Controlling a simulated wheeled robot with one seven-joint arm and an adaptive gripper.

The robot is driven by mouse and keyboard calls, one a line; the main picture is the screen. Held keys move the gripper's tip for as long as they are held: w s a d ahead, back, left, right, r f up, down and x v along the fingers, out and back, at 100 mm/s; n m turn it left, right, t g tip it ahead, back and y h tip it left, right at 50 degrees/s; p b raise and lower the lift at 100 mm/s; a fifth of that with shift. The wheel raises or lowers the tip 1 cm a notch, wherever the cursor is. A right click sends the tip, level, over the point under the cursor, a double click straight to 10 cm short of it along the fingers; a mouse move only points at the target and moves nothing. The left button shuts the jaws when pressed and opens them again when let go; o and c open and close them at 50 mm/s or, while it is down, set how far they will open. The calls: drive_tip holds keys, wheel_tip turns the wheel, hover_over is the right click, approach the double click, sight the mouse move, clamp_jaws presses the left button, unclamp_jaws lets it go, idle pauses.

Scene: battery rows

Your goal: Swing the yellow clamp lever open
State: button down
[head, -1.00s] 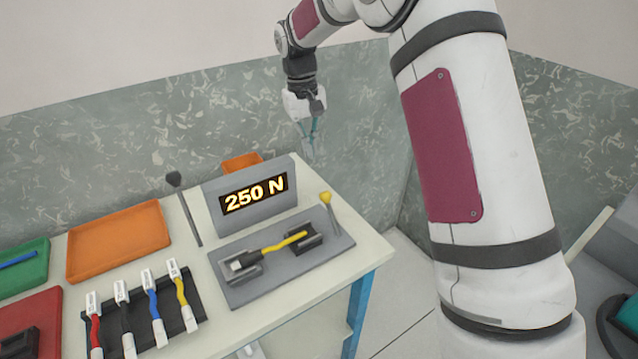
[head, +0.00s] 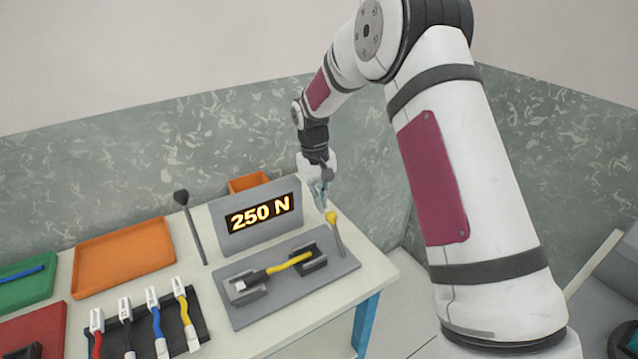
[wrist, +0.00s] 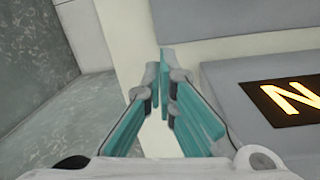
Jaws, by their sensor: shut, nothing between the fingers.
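The clamp lever (head: 336,238) is a short stick with a yellow knob. It stands nearly upright at the right end of the grey test fixture (head: 310,288). A cable with a yellow sleeve (head: 290,263) lies across the two dark holders of the fixture. My gripper (head: 322,206) is shut and empty, pointing down, just above and slightly left of the yellow knob in the head view; whether it touches cannot be told. In the wrist view my teal fingers (wrist: 166,58) have their tips together, and the lever does not show there.
The grey "250 N" display (head: 258,217) stands close left of my gripper. An orange tray (head: 138,258) and a black rack with several cables (head: 118,338) are on the left. The table's right edge is near the fixture.

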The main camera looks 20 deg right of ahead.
drive_tip(key=s+r, duration=0.2)
drive_tip(key=s, duration=0.1)
drive_tip(key=shift+s+p, duration=0.3)
drive_tip(key=shift+p, duration=0.1)
drive_tip(key=shift+d, duration=0.1)
